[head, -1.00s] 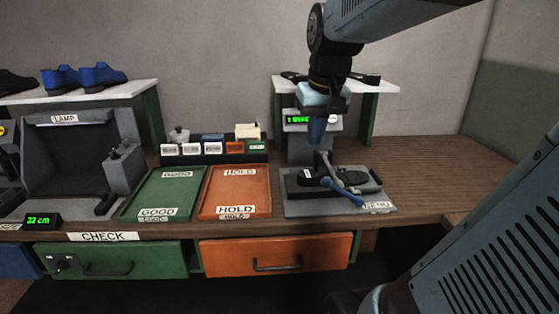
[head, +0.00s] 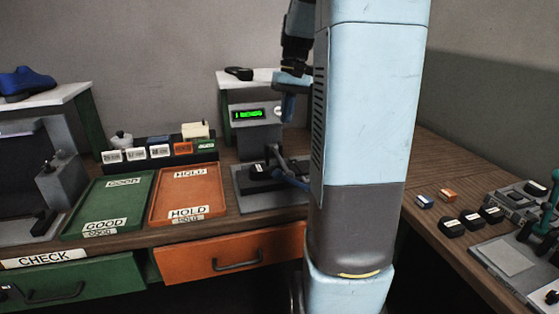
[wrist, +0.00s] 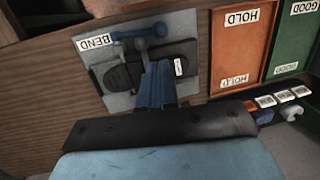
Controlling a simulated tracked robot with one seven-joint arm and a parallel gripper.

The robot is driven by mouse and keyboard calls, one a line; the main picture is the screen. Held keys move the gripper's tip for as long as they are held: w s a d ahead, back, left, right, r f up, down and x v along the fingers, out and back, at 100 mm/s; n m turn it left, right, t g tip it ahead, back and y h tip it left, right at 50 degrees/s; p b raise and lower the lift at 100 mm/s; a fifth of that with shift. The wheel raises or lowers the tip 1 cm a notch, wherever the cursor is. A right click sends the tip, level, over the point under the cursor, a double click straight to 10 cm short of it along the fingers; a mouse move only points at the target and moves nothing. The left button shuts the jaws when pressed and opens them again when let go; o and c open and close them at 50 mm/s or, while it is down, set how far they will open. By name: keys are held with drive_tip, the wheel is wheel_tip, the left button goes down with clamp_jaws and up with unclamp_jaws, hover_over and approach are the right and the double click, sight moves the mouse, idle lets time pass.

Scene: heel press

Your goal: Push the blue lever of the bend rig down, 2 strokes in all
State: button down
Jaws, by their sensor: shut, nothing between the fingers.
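The bend rig (head: 240,199) stands on the wooden bench, with a grey base plate and a dark bed. Its blue lever (head: 290,181) slants down toward the front right, its end hidden behind my arm in the head view. In the wrist view the lever (wrist: 140,33) lies across the rig plate (wrist: 115,82), close to the BEND label. My gripper (head: 288,108) hangs above the rig with its fingers pointing down. Its blue fingers (wrist: 157,88) are together and empty in the wrist view, apart from the lever as far as I can tell.
A grey post with a green display (head: 249,114) stands behind the rig; its text seems to start with 1. The orange HOLD tray (head: 160,208) and green GOOD tray (head: 75,222) are to the left. Small blocks and another fixture (head: 505,255) sit on the right bench.

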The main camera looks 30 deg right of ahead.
drive_tip(key=x, duration=1.2)
drive_tip(key=shift+a+f, duration=0.1)
drive_tip(key=shift+f, duration=0.2)
drive_tip(key=shift+a+f, duration=0.1)
drive_tip(key=shift+f, duration=0.55)
